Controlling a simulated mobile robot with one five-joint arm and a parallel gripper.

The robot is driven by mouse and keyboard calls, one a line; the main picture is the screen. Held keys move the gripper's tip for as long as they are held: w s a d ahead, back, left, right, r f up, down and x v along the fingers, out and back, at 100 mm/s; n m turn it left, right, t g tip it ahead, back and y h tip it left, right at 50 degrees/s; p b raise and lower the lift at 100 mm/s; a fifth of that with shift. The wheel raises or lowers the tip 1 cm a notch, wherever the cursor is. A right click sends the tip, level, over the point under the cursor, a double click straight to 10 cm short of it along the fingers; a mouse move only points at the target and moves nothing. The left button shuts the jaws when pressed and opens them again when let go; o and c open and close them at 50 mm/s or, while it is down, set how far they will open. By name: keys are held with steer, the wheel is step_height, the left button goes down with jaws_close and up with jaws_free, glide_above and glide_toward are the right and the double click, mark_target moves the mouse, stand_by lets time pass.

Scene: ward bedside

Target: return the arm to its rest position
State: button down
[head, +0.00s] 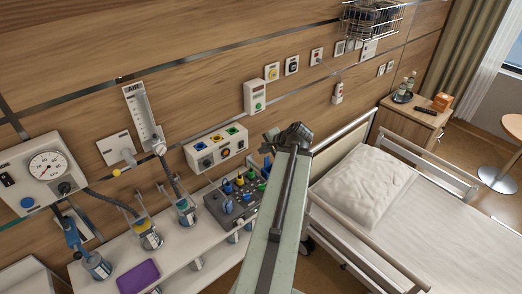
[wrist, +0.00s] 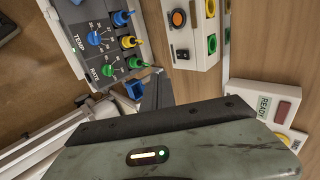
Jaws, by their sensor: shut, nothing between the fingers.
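My arm (head: 275,225) reaches up and forward from the bottom middle of the head view, its pale green link standing between the wall bench and the bed. My gripper (head: 288,136) is at its far end, in front of the wood wall. It is shut and empty, and looks small and dark from here. In the wrist view my own green housing fills the lower part and hides much of what lies beyond. A control box with coloured knobs (wrist: 108,45) shows past it, apart from the housing as far as I can tell.
A bed with a pillow (head: 362,187) is right of my arm. A white bench (head: 195,262) with the knob box (head: 236,199) and several jars is to the left. A wall socket panel (head: 215,147) and a wire basket (head: 375,20) are behind. A bedside cabinet (head: 410,125) is farther right.

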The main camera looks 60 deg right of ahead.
steer(key=shift+d, duration=0.1)
steer(key=shift+s+d, duration=0.1)
steer(key=shift+s, duration=0.15)
